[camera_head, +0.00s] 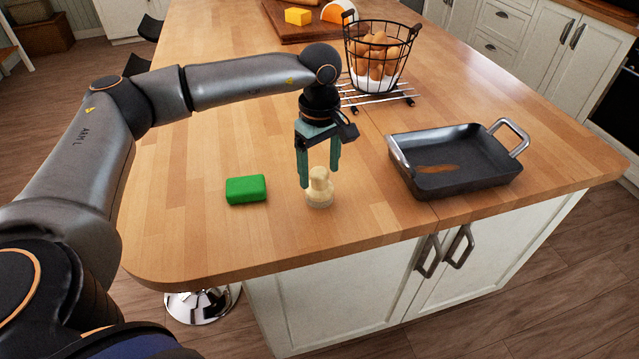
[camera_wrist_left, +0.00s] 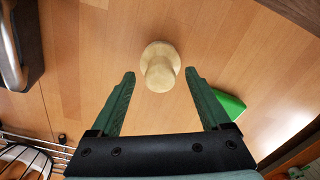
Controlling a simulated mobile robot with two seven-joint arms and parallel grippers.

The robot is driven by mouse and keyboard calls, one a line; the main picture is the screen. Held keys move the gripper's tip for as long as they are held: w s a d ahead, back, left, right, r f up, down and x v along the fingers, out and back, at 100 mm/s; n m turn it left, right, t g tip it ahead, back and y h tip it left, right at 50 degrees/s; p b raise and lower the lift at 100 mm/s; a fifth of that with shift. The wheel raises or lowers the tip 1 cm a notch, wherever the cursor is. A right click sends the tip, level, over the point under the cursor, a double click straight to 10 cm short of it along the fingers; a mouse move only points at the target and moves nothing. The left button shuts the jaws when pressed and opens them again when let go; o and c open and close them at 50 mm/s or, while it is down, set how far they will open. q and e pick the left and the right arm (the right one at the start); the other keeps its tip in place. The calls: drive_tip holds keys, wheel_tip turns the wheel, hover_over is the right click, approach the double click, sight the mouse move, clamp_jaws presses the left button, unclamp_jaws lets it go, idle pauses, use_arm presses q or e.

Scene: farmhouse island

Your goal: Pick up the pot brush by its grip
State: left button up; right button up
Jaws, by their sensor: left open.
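The pot brush (camera_head: 319,188) stands upright on the wooden island top, a pale cream piece with a rounded grip on top and a wider base. It also shows from above in the left wrist view (camera_wrist_left: 160,66), a little beyond the fingertips and between their lines. My left gripper (camera_head: 319,183) points down above the brush, its green fingers open and apart. In the left wrist view the open fingers (camera_wrist_left: 160,74) show empty space between them. I cannot tell whether a finger touches the grip. My right gripper is not in view.
A green sponge (camera_head: 246,189) lies left of the brush. A dark roasting pan (camera_head: 467,172) with metal handles stands to the right. A wire egg basket (camera_head: 351,62) on a rack (camera_head: 403,101) stands behind. A cutting board (camera_head: 283,32) with cheese lies farther back. The island's front edge is near.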

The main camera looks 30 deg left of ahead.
use_arm(q)
drive_tip(key=shift+f, duration=0.5)
clamp_jaws()
